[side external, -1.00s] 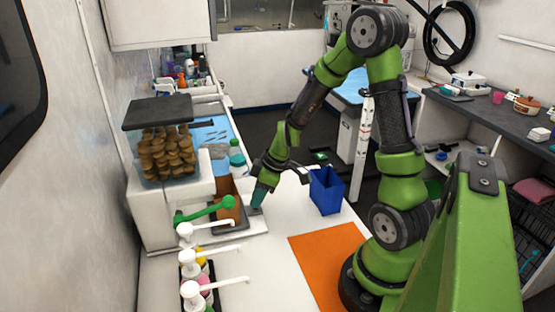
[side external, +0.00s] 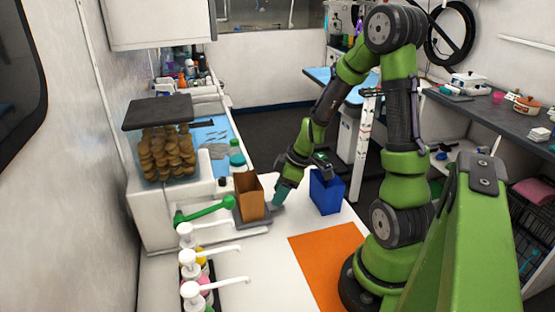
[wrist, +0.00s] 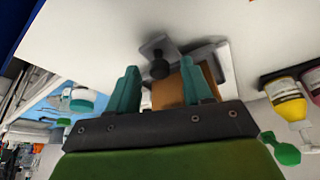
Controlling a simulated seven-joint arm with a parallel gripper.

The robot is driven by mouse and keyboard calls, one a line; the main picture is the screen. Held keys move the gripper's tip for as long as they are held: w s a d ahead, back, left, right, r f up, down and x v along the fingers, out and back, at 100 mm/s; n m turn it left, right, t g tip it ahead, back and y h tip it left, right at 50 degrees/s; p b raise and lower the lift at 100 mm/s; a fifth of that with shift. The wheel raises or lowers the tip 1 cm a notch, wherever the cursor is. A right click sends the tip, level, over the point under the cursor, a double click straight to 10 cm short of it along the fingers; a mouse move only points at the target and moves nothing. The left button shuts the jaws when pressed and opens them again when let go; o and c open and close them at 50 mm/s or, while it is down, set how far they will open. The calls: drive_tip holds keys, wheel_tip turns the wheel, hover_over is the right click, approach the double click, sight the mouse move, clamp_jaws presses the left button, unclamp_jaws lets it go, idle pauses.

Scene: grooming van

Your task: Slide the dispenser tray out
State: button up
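The white treat dispenser (side external: 155,215) stands at the left, with a clear hopper of biscuits (side external: 166,155) under a dark lid and a green lever (side external: 205,211). The dark grey dispenser tray (side external: 262,222) sticks out to its right, with an open brown box (side external: 251,204) standing on it. My gripper (side external: 278,199) is low over the counter at the tray's outer end. In the wrist view my teal fingers (wrist: 162,80) are wide apart, with the tray's black knob (wrist: 158,69) between their tips and a visible gap on each side. The brown box (wrist: 181,88) is partly hidden by a finger.
A blue open bin (side external: 327,192) stands close to the right of my gripper. An orange mat (side external: 325,262) lies at the right; the white counter between is clear.

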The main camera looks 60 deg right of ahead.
drive_tip(key=v, duration=1.7)
drive_tip(key=a+r+m+t, duration=0.1)
drive_tip(key=a+m, duration=0.3)
drive_tip(key=a, duration=0.6)
drive_tip(key=s+a+r+m+t, duration=0.1)
drive_tip(key=a+r+m, duration=0.3)
drive_tip(key=a, duration=0.6)
drive_tip(key=shift+m+t, duration=0.3)
drive_tip(key=shift+t, duration=0.2)
